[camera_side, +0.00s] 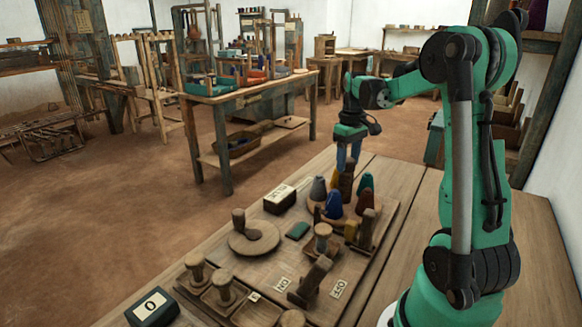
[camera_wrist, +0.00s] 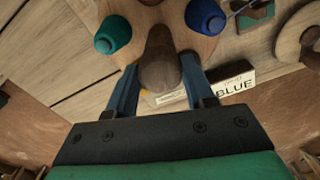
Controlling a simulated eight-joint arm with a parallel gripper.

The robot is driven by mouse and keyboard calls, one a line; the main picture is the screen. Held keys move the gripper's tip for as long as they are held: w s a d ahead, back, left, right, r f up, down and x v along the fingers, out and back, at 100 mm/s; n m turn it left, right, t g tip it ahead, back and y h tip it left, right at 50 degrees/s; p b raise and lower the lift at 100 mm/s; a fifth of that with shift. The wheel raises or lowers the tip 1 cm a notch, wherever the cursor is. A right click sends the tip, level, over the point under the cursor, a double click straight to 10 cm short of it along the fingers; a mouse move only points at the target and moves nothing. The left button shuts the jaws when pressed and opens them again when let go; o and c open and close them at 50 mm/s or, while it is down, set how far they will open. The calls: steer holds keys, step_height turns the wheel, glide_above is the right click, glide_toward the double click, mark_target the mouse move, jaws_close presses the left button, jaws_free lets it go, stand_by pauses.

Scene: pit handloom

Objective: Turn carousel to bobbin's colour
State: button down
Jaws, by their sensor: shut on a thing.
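The carousel (camera_side: 312,208) is a round wooden disc bearing several coloured cones; its edge also shows in the wrist view (camera_wrist: 180,42). A blue cone (camera_side: 334,205) stands at its front, with a grey cone (camera_side: 318,189) to the left and a red cone (camera_side: 365,201) and green cone (camera_side: 365,182) to the right. The wrist view shows a teal cone (camera_wrist: 112,35) and a blue cone (camera_wrist: 206,17). My gripper (camera_side: 348,152) points down at the far side, its blue fingers (camera_wrist: 159,68) shut around an upright wooden post (camera_wrist: 159,45). I cannot tell which piece is the bobbin.
A dark block with a white label (camera_side: 280,196) stands left of the carousel; the label reads BLUE in the wrist view (camera_wrist: 235,86). Bare bench is at right.

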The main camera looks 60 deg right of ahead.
steer(key=n, duration=1)
steer(key=shift+n, duration=2)
steer(key=shift+c, duration=1.6)
jaws_free()
steer(key=shift+r, duration=0.1)
steer(key=shift+r, duration=2.75)
